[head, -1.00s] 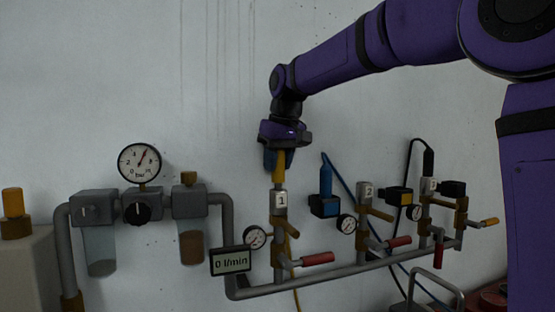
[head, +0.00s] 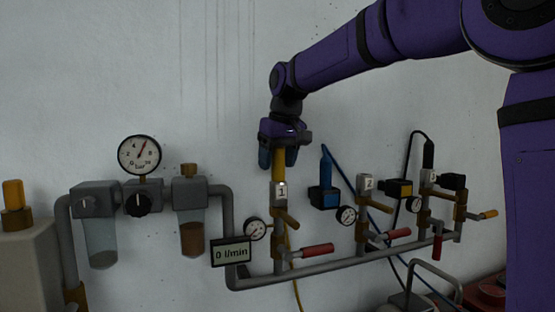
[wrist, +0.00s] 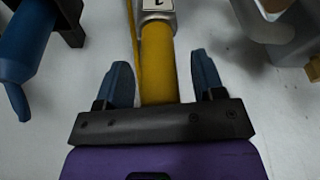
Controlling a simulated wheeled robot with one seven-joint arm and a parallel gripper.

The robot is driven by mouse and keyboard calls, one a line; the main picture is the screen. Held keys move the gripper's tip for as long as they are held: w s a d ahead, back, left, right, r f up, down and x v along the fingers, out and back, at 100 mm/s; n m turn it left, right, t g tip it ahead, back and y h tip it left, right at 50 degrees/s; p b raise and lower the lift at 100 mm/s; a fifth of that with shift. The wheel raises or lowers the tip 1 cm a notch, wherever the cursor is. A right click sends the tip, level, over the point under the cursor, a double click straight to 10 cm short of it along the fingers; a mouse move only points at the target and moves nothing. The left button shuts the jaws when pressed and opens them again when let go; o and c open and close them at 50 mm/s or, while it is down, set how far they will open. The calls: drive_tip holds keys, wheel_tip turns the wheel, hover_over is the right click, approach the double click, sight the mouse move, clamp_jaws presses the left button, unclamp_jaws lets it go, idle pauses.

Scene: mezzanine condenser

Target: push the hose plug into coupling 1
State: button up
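The yellow hose plug (head: 278,163) stands upright at the top of coupling 1 (head: 280,192), in line with it. In the wrist view the plug (wrist: 158,60) meets the grey collar of coupling 1 (wrist: 158,14); how deep it sits I cannot tell. My gripper (head: 278,158) points down over the plug. Its two blue fingers stand on either side, and the wrist view shows a gap between the plug and each finger of the gripper (wrist: 163,82). The yellow hose (head: 294,262) hangs down behind the coupling.
The flow display (head: 231,253) reads 0 l/min. A red-handled valve (head: 316,250) and a gauge (head: 255,229) sit below coupling 1. Coupling 2 (head: 368,184), with a blue plug (head: 326,172) to its left, stands to the right. The wall above is clear.

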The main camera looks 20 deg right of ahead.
drive_tip(key=shift+r, duration=0.1)
drive_tip(key=v, duration=1)
drive_tip(key=shift+s+r, duration=0.2)
drive_tip(key=shift+r, duration=0.05)
drive_tip(key=s+d+f+m+t, duration=0.1)
drive_tip(key=s+d+f, duration=0.2)
drive_tip(key=s+f, duration=0.8)
drive_tip(key=s+d+f+m+t, duration=0.1)
drive_tip(key=s+d+f+m, duration=0.1)
drive_tip(key=s+f, duration=1)
drive_tip(key=s+d, duration=0.1)
drive_tip(key=s, duration=0.4)
drive_tip(key=shift+s+d+t+h, duration=0.15)
drive_tip(key=shift+s+t+h, duration=0.15)
drive_tip(key=shift+h, duration=0.1)
drive_tip(key=shift+c, duration=0.2)
